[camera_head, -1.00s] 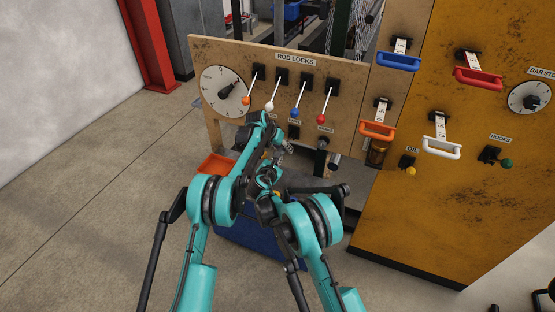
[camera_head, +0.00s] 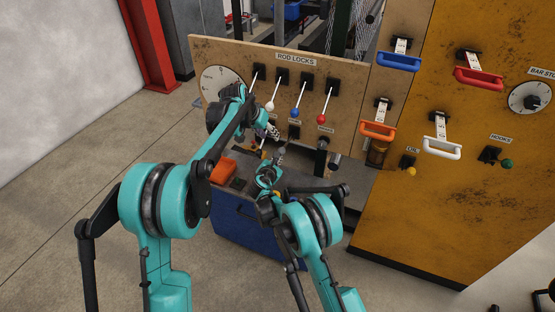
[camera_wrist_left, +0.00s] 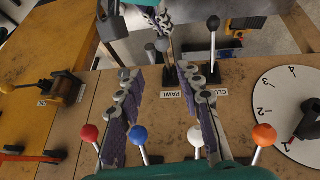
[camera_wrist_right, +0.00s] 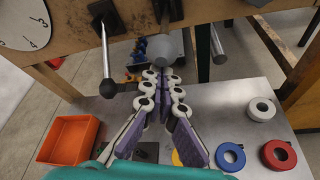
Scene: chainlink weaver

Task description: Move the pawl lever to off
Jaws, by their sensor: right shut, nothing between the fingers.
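The pawl lever has a grey ball knob (camera_wrist_left: 162,45) and stands by the PAWL label in the left wrist view. The grey knob also shows in the right wrist view (camera_wrist_right: 165,48), just beyond my right gripper (camera_wrist_right: 161,78), which is shut and empty; I cannot tell whether they touch. My left gripper (camera_wrist_left: 162,78) is open, its fingers spread in front of the panel with the PAWL label between them. In the head view my left gripper (camera_head: 272,131) is close to the panel and my right gripper (camera_head: 281,152) is just below it. The lever is hard to make out there.
A black-knobbed lever (camera_wrist_left: 213,22) stands beside the pawl lever. The rod-lock levers, including white (camera_head: 270,106), blue (camera_head: 295,113) and red (camera_head: 321,119), are close above. An orange bin (camera_wrist_right: 70,139) and several rings lie on the metal counter (camera_wrist_right: 225,110) below.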

